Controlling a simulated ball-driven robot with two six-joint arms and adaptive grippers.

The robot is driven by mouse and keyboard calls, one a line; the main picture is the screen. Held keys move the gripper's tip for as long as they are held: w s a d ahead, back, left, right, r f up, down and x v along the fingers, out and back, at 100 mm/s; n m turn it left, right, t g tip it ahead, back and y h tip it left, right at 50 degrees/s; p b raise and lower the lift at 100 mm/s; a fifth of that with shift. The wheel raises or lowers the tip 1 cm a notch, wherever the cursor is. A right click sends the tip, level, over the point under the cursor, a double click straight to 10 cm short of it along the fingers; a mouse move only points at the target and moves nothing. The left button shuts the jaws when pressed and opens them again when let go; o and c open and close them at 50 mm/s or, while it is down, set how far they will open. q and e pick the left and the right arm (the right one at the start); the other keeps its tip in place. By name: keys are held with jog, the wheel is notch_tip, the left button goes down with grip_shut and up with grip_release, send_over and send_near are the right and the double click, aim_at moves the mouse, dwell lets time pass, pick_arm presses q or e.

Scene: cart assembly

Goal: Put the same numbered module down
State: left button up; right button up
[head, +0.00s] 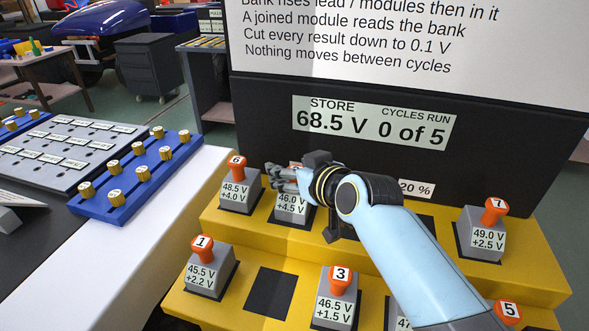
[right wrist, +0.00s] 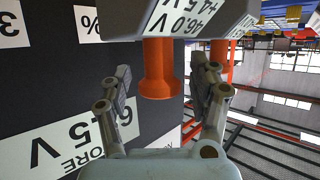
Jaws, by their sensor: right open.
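A grey module (head: 291,205) labelled 46.0 V, +4.5 V stands upright on the upper yellow step (head: 330,252). My right gripper (head: 285,178) is at its top, hiding most of its knob and number. In the right wrist view, which appears upside down, the module's orange knob (right wrist: 158,72) sits between the two open fingers (right wrist: 160,92), with a gap visible on each side. The module's labelled face (right wrist: 195,18) is at the top of that view. My left gripper is not in view.
Module 6 (head: 239,190) stands close left, module 7 (head: 481,238) far right. Modules 1 (head: 208,272) and 3 (head: 336,300) are on the lower step, with an empty dark pad (head: 268,291) between them. The store panel (head: 375,122) reads 68.5 V, 0 of 5. A blue rack (head: 137,180) lies left.

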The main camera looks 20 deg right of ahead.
jog(key=shift+s+r, duration=0.1)
jog(key=shift+r, duration=0.1)
jog(key=v, duration=1.1)
jog(key=shift+s, duration=0.35)
